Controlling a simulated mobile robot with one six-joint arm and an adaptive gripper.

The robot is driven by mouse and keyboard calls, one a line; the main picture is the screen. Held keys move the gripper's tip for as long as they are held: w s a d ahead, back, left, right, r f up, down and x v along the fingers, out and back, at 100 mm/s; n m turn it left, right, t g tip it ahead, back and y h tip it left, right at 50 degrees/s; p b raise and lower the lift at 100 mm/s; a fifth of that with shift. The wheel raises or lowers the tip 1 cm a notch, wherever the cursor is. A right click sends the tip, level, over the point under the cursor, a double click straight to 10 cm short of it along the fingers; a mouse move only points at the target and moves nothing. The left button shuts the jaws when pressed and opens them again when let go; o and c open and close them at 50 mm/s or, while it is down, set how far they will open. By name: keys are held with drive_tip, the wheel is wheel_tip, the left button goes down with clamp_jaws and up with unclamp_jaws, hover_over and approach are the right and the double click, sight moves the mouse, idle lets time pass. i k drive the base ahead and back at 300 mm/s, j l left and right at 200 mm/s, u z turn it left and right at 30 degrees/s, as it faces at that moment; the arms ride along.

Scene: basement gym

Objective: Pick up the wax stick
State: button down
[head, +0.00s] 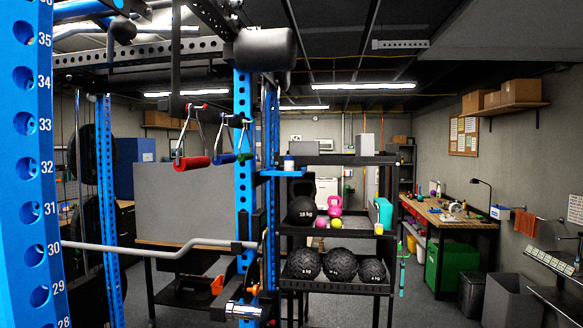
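I cannot make out a wax stick in the head view. The wooden workbench (425,212) at the right holds several small items, too small to tell apart. My gripper is not in view.
A blue power rack (243,110) with numbered uprights fills the left and middle foreground. A dark shelf (335,236) behind it holds medicine balls (340,265) and kettlebells. A green bin (447,268) and a grey bin (510,300) stand at the right. Some floor between shelf and bins is clear.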

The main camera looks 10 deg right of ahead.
sight(289, 159)
drive_tip(key=u, duration=0.35)
drive_tip(key=i+l+u, duration=0.45)
drive_tip(key=i+l, duration=0.25)
drive_tip(key=i+l+u, duration=0.4)
drive_tip(key=i+l, duration=0.35)
drive_tip(key=l, duration=0.2)
